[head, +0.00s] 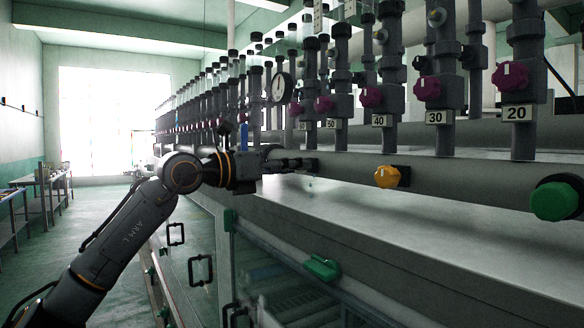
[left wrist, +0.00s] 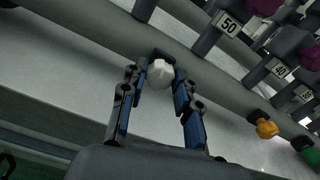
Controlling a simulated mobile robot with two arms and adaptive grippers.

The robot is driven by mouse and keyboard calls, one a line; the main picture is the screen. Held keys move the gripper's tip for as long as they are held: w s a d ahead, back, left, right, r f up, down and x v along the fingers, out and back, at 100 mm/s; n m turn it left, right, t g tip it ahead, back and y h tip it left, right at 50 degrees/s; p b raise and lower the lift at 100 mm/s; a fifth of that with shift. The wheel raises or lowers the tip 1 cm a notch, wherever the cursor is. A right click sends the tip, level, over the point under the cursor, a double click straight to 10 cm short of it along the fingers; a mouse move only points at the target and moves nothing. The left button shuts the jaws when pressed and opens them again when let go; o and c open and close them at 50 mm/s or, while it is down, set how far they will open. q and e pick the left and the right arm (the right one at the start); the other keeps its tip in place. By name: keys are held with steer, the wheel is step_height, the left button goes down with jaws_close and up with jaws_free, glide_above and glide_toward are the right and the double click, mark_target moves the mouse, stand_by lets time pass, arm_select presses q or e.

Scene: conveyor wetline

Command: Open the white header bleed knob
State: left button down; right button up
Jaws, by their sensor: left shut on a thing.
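The white header bleed knob (left wrist: 160,73) sits on the grey header pipe in the left wrist view. My left gripper (left wrist: 158,84) has its two blue-sided fingers on either side of the knob, shut on it. In the head view my left gripper (head: 302,164) reaches right to the header pipe (head: 345,170), and its fingers hide the knob there. How far the knob is turned cannot be told. My right gripper is in neither view.
A yellow knob (head: 387,177) and a green knob (head: 556,201) sit farther right on the same pipe. Purple valve knobs (head: 427,88) with number plates (head: 439,117) stand above. A pressure gauge (head: 282,87) stands above my gripper. A green handle (head: 322,267) is below.

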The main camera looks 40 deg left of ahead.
arm_select(q)
steer(key=n, duration=0.5)
steer(key=shift+n, duration=0.3)
steer(key=n, duration=0.6)
steer(key=n+p, duration=0.1)
steer(key=n, duration=0.4)
steer(key=shift+n, duration=0.3)
steer(key=n, duration=0.6)
steer(key=c, duration=1)
jaws_free()
steer(key=shift+f, duration=0.1)
